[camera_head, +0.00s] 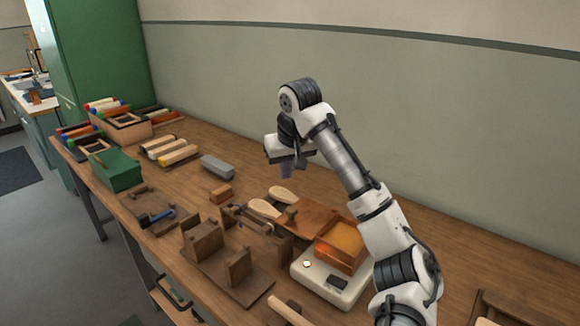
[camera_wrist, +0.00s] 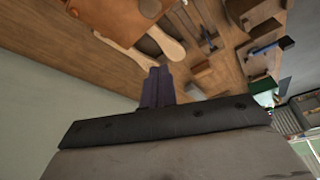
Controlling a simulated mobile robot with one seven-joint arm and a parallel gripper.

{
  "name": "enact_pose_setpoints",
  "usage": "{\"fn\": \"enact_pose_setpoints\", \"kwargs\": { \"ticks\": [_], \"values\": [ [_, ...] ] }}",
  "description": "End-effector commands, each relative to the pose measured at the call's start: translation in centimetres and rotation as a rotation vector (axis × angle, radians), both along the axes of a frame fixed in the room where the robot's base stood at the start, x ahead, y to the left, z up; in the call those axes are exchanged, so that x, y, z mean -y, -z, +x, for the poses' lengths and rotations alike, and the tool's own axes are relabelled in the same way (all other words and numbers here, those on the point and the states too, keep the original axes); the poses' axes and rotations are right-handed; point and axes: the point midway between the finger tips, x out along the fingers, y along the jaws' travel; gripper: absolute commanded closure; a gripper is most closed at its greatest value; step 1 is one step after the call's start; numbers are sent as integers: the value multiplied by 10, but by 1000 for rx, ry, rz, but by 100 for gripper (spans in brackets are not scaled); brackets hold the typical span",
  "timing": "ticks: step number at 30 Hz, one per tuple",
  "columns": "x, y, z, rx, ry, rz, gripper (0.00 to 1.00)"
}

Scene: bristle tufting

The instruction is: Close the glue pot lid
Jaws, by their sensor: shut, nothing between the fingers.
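The glue pot (camera_head: 350,262) is a square copper-brown box with amber glue showing inside. It stands on a white heater (camera_head: 328,287) with a small lit lamp. Its brown lid (camera_head: 318,217) with a round knob (camera_head: 292,214) lies open to the left of the pot, about level with the rim. The lid (camera_wrist: 100,18) also shows at the top left of the wrist view. My gripper (camera_head: 287,172) is shut and empty, in the air above and behind the lid, clear of it. Its dark fingers (camera_wrist: 157,88) show together in the wrist view.
Two pale wooden paddles (camera_head: 265,209) lie left of the lid. A wooden fixture (camera_head: 228,272) stands in front. A grey block (camera_head: 217,167), a green box (camera_head: 117,170) and brush blocks (camera_head: 170,152) are farther left. The bench strip along the wall is clear.

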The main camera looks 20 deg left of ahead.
Motion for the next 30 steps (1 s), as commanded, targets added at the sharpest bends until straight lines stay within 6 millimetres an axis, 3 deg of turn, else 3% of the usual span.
{"fn": "enact_pose_setpoints", "kwargs": {
  "ticks": [9, 18, 30],
  "values": [
    [-15, 64, 18, -2, 1, 0, 100],
    [8, 68, -8, 1, 1, 0, 100],
    [11, 69, -13, -1, 0, 1, 100]
  ]
}}
